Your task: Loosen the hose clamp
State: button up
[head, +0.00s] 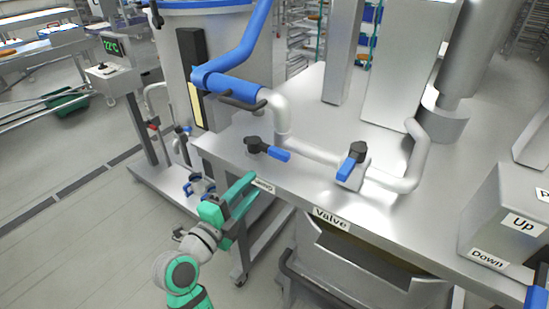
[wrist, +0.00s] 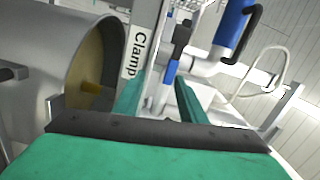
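A lever with a black knob and blue handle (head: 268,150) sits on the steel table behind the "Clamp" label (head: 263,186). Its blue handle points right and slightly toward the front edge. In the wrist view the blue handle (wrist: 171,72) shows beyond and between my fingers, near the label (wrist: 137,52). A blue hose (head: 240,50) ends in a blue sleeve on a steel pipe, with a black handle (head: 243,102) beside it. My green gripper (head: 246,192) is at the table's front edge, near the label, open and empty. It also shows in the wrist view (wrist: 160,98).
A second blue-handled lever (head: 352,164) stands on the pipe behind the "Valve" label (head: 331,218). A box with "Up" and "Down" labels (head: 508,222) is at the right. A steel bin (head: 350,275) stands below the table edge. The floor at the left is mostly clear.

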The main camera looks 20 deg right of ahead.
aim_at(276, 156)
jog(key=w+d+r, duration=0.1)
jog(key=w+d, duration=0.1)
jog(key=d, duration=0.1)
jog(key=w+d+r+m, duration=0.1)
jog(key=w+d, duration=0.1)
jog(key=d, duration=0.1)
jog(key=w+d+r+m+g+h, duration=0.1)
jog(key=w+d, duration=0.1)
jog(key=d, duration=0.1)
jog(key=shift+w, duration=0.25)
grip_shut()
